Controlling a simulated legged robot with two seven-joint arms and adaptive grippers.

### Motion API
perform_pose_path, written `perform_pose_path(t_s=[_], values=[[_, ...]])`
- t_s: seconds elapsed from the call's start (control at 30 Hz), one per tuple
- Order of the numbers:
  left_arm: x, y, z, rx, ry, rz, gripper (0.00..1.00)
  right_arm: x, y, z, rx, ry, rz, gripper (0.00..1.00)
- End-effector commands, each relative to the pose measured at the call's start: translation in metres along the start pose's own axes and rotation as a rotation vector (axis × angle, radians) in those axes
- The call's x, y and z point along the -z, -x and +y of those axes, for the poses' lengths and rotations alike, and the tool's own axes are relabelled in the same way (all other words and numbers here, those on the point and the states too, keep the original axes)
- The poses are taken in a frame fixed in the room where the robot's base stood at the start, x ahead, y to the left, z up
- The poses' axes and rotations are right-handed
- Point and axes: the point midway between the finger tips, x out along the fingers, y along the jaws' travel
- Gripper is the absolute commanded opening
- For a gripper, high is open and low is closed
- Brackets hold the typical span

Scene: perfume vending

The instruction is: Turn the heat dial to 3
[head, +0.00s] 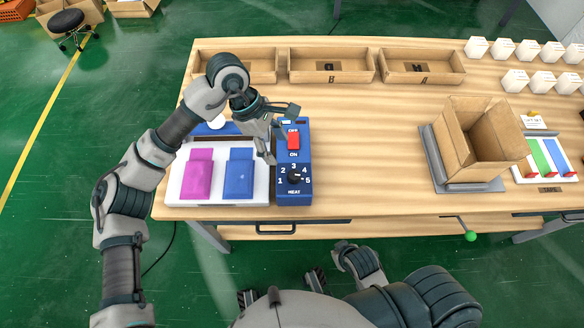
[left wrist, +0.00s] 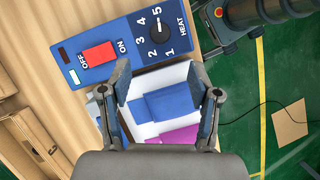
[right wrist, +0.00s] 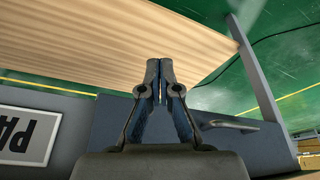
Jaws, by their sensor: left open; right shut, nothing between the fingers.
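The black heat dial (head: 294,176) sits at the near end of a blue control panel (head: 281,192), with numbers 1 to 5 around it. It also shows in the left wrist view (left wrist: 160,34), beyond the fingertips. Its pointer is too small to read surely. A red OFF/ON switch (head: 294,140) is on the same panel. My left gripper (head: 281,131) is open and empty above the panel, near the switch and apart from the dial; its two spread fingers show in the left wrist view (left wrist: 160,72). My right gripper (right wrist: 161,68) is shut and empty, low by the table's front edge.
A white tray (head: 261,190) left of the panel holds a magenta pouch (head: 198,174) and a blue pouch (head: 238,174). Wooden bins (head: 330,78) line the back. An open cardboard box (head: 470,145) stands right. The table between panel and box is clear.

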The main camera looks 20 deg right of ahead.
Motion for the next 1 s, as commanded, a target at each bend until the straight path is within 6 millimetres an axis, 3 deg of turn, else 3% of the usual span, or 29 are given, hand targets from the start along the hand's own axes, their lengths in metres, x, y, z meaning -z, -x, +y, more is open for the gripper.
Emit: perform_pose_path(t_s=[0.03,0.2,0.5,0.93,1.0], values=[[0.001,-0.016,0.0,0.004,0.001,-0.004,0.62,0.005,-0.003,-0.001,0.002,0.001,0.023,0.0],[0.0,-0.057,-0.001,0.003,0.0,-0.004,0.62,0.022,-0.007,-0.004,0.007,0.003,0.108,0.0],[-0.001,-0.108,0.0,0.0,0.002,-0.004,0.62,0.044,-0.01,-0.007,0.014,0.006,0.217,0.0],[-0.001,-0.118,0.0,-0.003,0.002,-0.002,0.62,0.051,-0.011,-0.007,0.016,0.007,0.242,0.0],[-0.001,-0.118,0.0,-0.003,0.002,-0.002,0.47,0.051,-0.011,-0.007,0.016,0.007,0.241,0.0]])
